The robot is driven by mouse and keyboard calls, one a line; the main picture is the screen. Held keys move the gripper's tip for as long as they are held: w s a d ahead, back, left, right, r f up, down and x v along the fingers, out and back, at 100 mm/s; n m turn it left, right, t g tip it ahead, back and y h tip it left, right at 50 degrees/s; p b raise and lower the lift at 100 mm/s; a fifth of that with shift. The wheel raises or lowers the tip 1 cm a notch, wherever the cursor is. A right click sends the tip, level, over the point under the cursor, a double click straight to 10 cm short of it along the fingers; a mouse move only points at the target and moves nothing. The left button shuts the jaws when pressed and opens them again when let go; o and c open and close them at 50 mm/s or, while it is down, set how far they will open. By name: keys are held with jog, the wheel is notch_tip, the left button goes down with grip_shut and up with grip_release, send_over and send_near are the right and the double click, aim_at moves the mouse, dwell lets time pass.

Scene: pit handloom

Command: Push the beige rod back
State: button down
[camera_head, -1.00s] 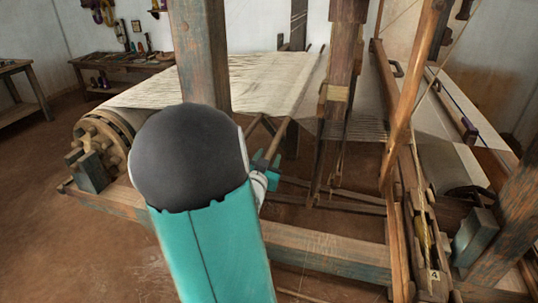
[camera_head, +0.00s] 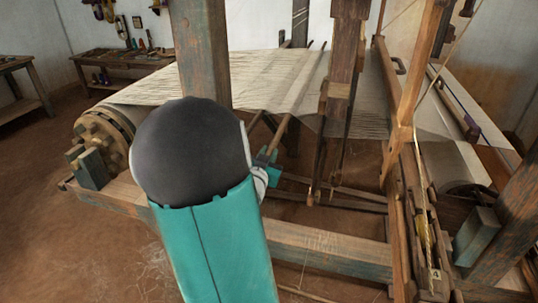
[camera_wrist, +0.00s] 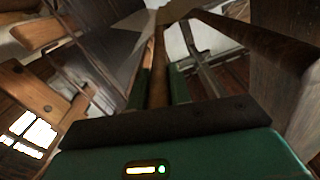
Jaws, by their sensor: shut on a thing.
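My gripper (camera_head: 268,166) is low beside the loom, past the dark joint of my arm, which hides much of it in the head view. Its teal fingers are shut on a thin beige rod (camera_head: 280,132) that slants up and away towards the stretched cloth. In the wrist view the same rod (camera_wrist: 159,72) runs lengthwise away from me between the two green fingers of my gripper (camera_wrist: 160,88). The rod's far end is hard to make out, and its near end is hidden.
A wooden post (camera_head: 202,60) stands close behind my arm. Pale warp (camera_head: 255,80) stretches across the loom. Hanging wooden bars (camera_head: 340,90) and a slanted beam (camera_head: 408,110) stand to the right. A low frame beam (camera_head: 325,248) crosses in front.

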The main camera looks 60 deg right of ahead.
jog(key=w, duration=0.5)
jog(key=shift+w+a, duration=0.35)
jog(key=shift+a, duration=0.05)
jog(key=c, duration=1.7)
grip_release()
jog(key=shift+w, duration=0.1)
jog(key=o, duration=0.4)
jog(key=shift+w+d+f, duration=0.15)
